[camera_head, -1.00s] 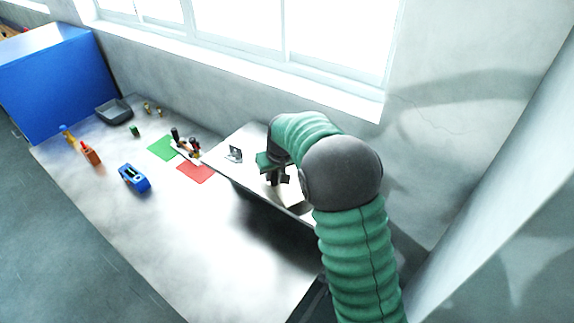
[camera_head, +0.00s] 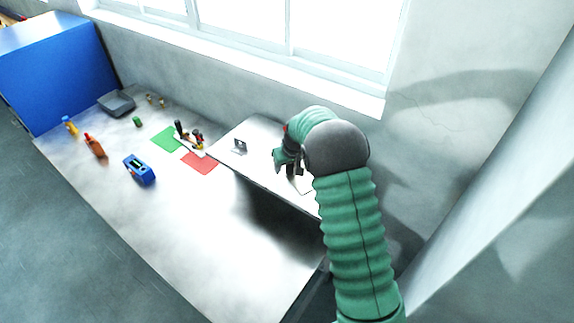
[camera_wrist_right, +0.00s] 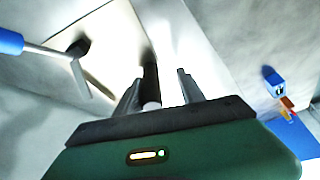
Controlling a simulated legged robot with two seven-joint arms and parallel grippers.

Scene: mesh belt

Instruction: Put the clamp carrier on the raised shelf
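My right gripper (camera_head: 291,168) is over the raised shelf (camera_head: 258,132) at its right part. In the right wrist view its two fingers (camera_wrist_right: 160,92) stand apart, with a dark upright post (camera_wrist_right: 151,82) between them, nearer the left finger; I cannot tell if they touch. A pale beige board (camera_wrist_right: 118,38) lies beside it, with a blue-handled metal tool (camera_wrist_right: 40,48) and a dark knob over it. This looks like the clamp carrier, resting on the shelf. In the head view my arm mostly hides it. My left gripper is out of view.
A small grey bracket (camera_head: 239,147) stands on the shelf's left part. On the table are a tool holder (camera_head: 190,138) between green (camera_head: 165,139) and red (camera_head: 199,163) mats, a blue device (camera_head: 140,169), bottles (camera_head: 94,146) and a grey tray (camera_head: 116,103). The front table is clear.

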